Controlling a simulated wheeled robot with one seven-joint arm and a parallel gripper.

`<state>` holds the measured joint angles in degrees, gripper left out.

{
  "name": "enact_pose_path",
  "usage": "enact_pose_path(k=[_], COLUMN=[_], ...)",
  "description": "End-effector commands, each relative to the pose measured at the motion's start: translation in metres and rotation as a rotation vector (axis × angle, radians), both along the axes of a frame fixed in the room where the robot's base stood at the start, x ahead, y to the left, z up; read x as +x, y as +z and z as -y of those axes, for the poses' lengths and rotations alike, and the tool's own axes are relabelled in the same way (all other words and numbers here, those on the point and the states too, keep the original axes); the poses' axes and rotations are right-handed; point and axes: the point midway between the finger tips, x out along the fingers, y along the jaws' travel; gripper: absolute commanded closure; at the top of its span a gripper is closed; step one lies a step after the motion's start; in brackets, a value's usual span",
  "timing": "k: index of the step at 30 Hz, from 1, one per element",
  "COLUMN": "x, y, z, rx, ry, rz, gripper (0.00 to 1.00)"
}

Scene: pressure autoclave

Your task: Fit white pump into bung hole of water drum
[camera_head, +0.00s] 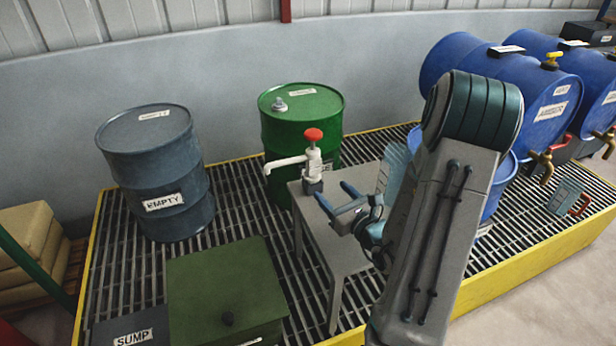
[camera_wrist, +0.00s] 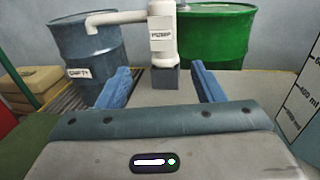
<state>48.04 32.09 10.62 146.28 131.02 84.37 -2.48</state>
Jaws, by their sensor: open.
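The white pump (camera_head: 313,165) stands upright on a small grey table, with a red knob on top, a spout pointing left and a dark square base. In the wrist view the pump (camera_wrist: 162,40) is straight ahead, its base beyond and between the fingertips. My gripper (camera_head: 337,199) is open and empty at the table, just short of the pump; its blue fingers also show in the wrist view (camera_wrist: 160,72). A green drum (camera_head: 300,125) behind the pump has a small grey fitting on its lid. Its label is too small to read, so I cannot tell which drum holds water.
A blue-grey drum marked EMPTY (camera_head: 158,180) stands left. A green box (camera_head: 225,290) and a SUMP sign (camera_head: 130,335) are in front. Blue drums (camera_head: 545,95) with brass taps lie at right. A graduated container (camera_wrist: 302,105) stands right of my gripper. Yellow-edged grating lies beneath.

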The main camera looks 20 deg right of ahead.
Motion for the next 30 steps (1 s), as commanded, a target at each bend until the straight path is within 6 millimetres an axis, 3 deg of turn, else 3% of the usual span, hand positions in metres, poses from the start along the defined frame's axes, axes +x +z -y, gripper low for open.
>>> enact_pose_path(k=[10, 15, 25, 30], x=[0.03, 0.065, 0.093, 0.119], y=[-0.007, -0.002, -0.001, 0.0], z=[0.0, -0.005, -0.009, -0.013], rx=[0.005, 0.008, 0.007, 0.008], ry=[-0.022, -0.02, -0.021, -0.02], rz=[0.003, 0.001, 0.001, 0.001], gripper=[0.39, 0.39, 0.39, 0.39])
